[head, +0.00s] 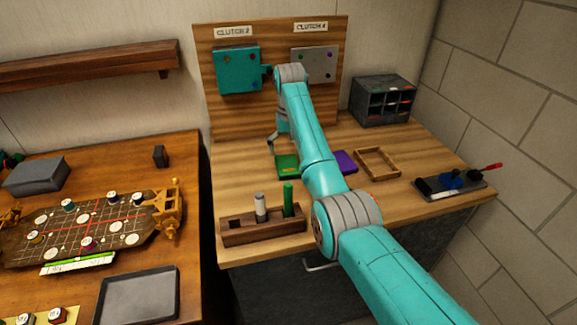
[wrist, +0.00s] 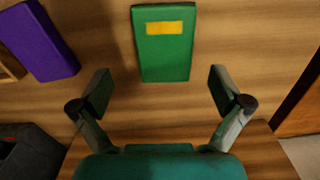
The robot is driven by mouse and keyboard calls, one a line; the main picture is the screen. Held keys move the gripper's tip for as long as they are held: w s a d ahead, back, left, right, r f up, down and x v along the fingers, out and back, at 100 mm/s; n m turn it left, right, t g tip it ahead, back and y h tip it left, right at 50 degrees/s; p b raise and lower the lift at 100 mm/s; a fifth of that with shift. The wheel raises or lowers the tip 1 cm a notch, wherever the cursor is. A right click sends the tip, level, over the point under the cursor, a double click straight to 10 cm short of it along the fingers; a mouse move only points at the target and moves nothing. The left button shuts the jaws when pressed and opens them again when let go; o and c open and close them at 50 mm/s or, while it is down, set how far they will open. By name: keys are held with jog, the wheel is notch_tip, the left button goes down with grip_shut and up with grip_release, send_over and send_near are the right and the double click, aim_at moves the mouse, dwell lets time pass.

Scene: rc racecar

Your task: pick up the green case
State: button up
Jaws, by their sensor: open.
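The green case (wrist: 162,55) lies flat on the wooden workbench, with a yellow label on its upper face in the wrist view. In the head view the green case (head: 287,166) is partly hidden behind my arm. My gripper (wrist: 160,90) is open and empty, its two fingers spread wide to either side of the case's near end. The case lies between and beyond the fingertips, and neither finger touches it. In the head view my gripper (head: 272,143) is above the bench, close to the case, and mostly hidden by my arm.
A purple case (head: 345,162) lies right of the green one, beside an empty wooden frame (head: 377,164). A wooden holder (head: 262,232) with a grey and a green cylinder stands at the front. A dark cubby box (head: 383,102) and a backboard (head: 205,106) stand behind.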

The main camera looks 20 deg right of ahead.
aim_at(287, 164)
jog(key=shift+a+f, duration=0.15)
jog(key=shift+f, duration=1.25)
jog(key=shift+a+f, duration=0.15)
jog(key=shift+f, duration=1.2)
jog(key=c, duration=1.2)
